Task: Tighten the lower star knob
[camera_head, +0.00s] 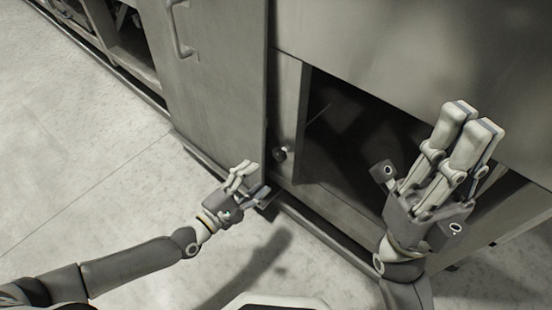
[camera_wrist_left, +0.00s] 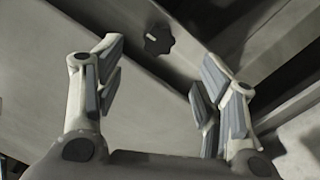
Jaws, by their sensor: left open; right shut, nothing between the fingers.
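The lower star knob (camera_head: 281,154) is small and dark, on the narrow panel beside the dark opening in the head view. In the left wrist view the knob (camera_wrist_left: 158,41) is a dark lobed disc with a pale stub, seen beyond and between the fingertips. My left gripper (camera_head: 250,178) is open and empty, below and left of the knob and apart from it; its fingers also show in the left wrist view (camera_wrist_left: 165,72). My right gripper (camera_head: 474,116) is shut and empty, raised in front of the opening at the right. No upper knob shows.
A grey door panel (camera_head: 215,75) with a handle (camera_head: 181,30) stands left of the knob. A dark opening (camera_head: 350,135) lies right of it, with a low frame rail (camera_head: 325,232) along its bottom. The floor (camera_head: 80,170) at the left is clear.

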